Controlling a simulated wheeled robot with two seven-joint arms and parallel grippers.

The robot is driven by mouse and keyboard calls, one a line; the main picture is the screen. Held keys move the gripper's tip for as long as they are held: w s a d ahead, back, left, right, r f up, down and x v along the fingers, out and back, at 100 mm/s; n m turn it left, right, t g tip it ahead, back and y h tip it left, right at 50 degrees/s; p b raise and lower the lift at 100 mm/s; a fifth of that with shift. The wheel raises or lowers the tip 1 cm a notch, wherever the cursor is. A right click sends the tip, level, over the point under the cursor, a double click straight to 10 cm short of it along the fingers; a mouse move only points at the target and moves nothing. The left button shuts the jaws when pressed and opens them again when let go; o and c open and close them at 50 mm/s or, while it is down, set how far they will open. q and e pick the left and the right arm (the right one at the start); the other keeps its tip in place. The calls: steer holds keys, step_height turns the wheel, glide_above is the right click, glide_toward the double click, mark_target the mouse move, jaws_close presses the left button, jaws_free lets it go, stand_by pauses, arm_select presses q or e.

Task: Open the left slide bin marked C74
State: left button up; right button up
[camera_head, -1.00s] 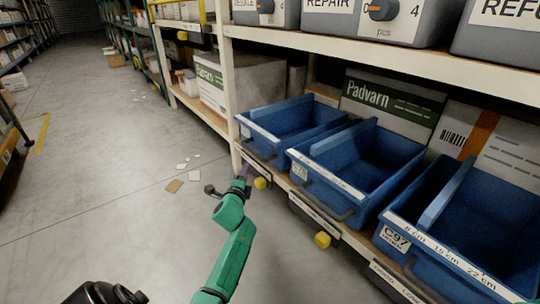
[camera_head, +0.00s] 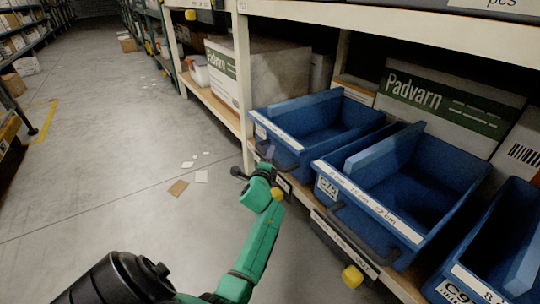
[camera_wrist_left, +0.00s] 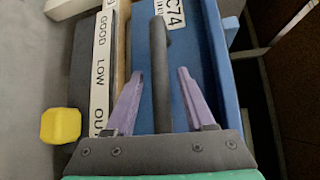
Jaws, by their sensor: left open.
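The blue slide bin marked C74 (camera_wrist_left: 217,75) fills the right of the left wrist view, with its white C74 label (camera_wrist_left: 175,10) at the top edge. Its dark bar handle (camera_wrist_left: 159,50) runs down between the two purple fingers of my left gripper (camera_wrist_left: 161,73). The fingers are open, one on each side of the handle, with gaps visible. In the head view the leftmost blue bin (camera_head: 302,155) sits on the shelf, and my left gripper (camera_head: 265,158) is at its front, its fingers small and partly hidden. My right gripper is not in view.
The C75 bin (camera_head: 375,215) and another blue bin (camera_head: 462,270) stand to the right. A yellow knob (camera_head: 352,276) sticks out below the shelf; a yellow knob (camera_wrist_left: 60,126) also shows in the wrist view. A rack post (camera_head: 243,80) stands left.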

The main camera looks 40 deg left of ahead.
arm_select(q)
jaws_close()
stand_by(1.4)
